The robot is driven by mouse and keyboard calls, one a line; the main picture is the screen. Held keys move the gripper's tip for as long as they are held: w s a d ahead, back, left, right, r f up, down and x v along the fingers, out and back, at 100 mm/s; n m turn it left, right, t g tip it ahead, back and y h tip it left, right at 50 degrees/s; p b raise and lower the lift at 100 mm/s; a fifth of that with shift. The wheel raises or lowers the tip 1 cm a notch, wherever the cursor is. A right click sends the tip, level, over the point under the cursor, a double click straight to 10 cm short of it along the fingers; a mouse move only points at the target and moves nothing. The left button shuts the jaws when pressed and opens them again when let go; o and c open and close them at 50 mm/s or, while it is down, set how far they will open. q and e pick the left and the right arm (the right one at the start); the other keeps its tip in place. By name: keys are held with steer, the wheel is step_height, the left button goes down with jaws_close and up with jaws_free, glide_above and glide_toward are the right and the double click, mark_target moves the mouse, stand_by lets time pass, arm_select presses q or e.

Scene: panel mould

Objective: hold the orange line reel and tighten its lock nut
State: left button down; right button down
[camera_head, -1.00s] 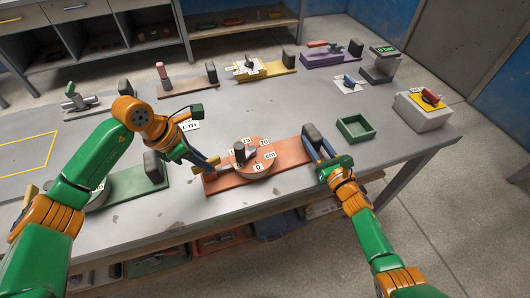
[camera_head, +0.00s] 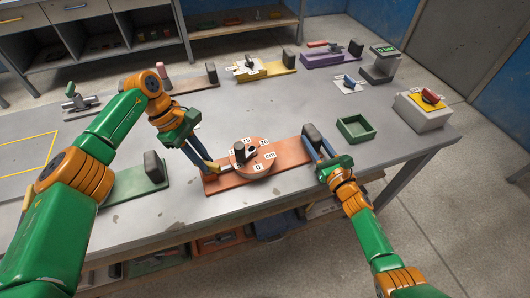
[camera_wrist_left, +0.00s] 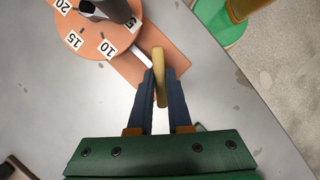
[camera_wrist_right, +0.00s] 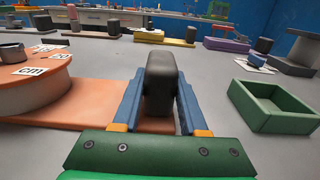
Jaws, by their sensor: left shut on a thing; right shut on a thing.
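The orange line reel, a round drum (camera_head: 262,170) with number labels and a "cm" label, sits on a flat orange base (camera_head: 288,157). A dark upright knob (camera_head: 239,152) stands on the drum. A yellow bar (camera_wrist_left: 160,76) on a silver rod sticks out from the drum's side; I cannot tell whether it is the lock nut. My left gripper (camera_wrist_left: 161,82) is shut on this bar; it also shows in the head view (camera_head: 212,170). My right gripper (camera_wrist_right: 159,95) is shut on the dark upright block (camera_wrist_right: 161,80) at the base's right end.
A green open tray (camera_head: 356,129) lies right of the right gripper. A grey box with a red handle (camera_head: 428,102) stands at the table's right. A green base with a dark block (camera_head: 138,185) is left of the reel. Yellow (camera_head: 270,70) and purple (camera_head: 330,57) fixtures stand behind.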

arm_select(q)
steer(key=shift+d+m+g, duration=0.1)
steer(key=shift+m+g, duration=0.2)
steer(key=shift+m, duration=0.5)
arm_select(e)
steer(key=shift+f, duration=0.1)
arm_select(q)
steer(key=c, duration=0.8)
jaws_free()
steer(key=shift+c, duration=0.2)
step_height(320, 180, up, 10)
steer(key=shift+r, duration=0.1)
